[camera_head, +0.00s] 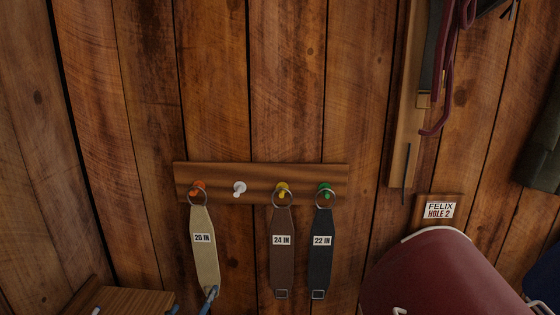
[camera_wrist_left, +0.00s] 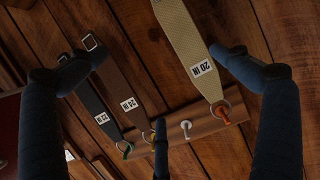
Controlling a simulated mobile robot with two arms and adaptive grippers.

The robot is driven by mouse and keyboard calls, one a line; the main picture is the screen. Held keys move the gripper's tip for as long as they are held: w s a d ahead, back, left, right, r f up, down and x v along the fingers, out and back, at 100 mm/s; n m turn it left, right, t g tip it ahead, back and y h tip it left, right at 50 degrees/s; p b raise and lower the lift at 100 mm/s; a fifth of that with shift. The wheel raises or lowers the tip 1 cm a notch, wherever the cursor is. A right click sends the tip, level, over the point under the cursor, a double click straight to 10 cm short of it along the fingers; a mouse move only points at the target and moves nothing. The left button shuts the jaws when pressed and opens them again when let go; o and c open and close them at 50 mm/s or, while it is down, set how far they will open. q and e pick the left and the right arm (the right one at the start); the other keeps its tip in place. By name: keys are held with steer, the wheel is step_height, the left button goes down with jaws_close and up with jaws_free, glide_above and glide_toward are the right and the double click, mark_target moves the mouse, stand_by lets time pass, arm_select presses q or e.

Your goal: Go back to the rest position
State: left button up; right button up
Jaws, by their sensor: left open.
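My left gripper (camera_wrist_left: 150,75) is open, with its dark blue fingers spread wide in the left wrist view. The gripper holds nothing visible. My right gripper is not in view.
A wooden peg board (camera_head: 260,175) also has a bare white peg (camera_head: 239,188), a brown 24 IN strap (camera_head: 282,262) and a black 22 IN strap (camera_head: 320,262). A dark red saddle-like form (camera_head: 440,280) stands lower right. A wooden surface (camera_head: 125,300) is lower left.

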arm_select(q)
steer(key=s+d+f+g, duration=0.15)
steer(key=s+f, duration=0.35)
steer(key=f, duration=0.6)
steer(key=s+f+m+g, duration=0.1)
steer(key=s+f+g, duration=0.2)
steer(key=s+f, duration=0.55)
steer(key=s+f+g, duration=0.2)
steer(key=s+f, duration=0.1)
steer(key=f, duration=1.1)
steer(key=s+a+f+g, duration=0.1)
steer(key=s+f, duration=0.5)
steer(key=s, duration=0.7)
steer(key=s+a+f+g, duration=0.2)
steer(key=s+f, duration=0.5)
steer(key=s, duration=0.6)
steer(key=s+a+f+m+g, duration=0.1)
steer(key=s+f+g, duration=0.3)
steer(key=s+f, duration=0.3)
steer(key=s, duration=0.5)
steer(key=shift+s+a+f+y, duration=0.15)
steer(key=shift+s+a+y, duration=0.15)
steer(key=shift+s+a, duration=0.1)
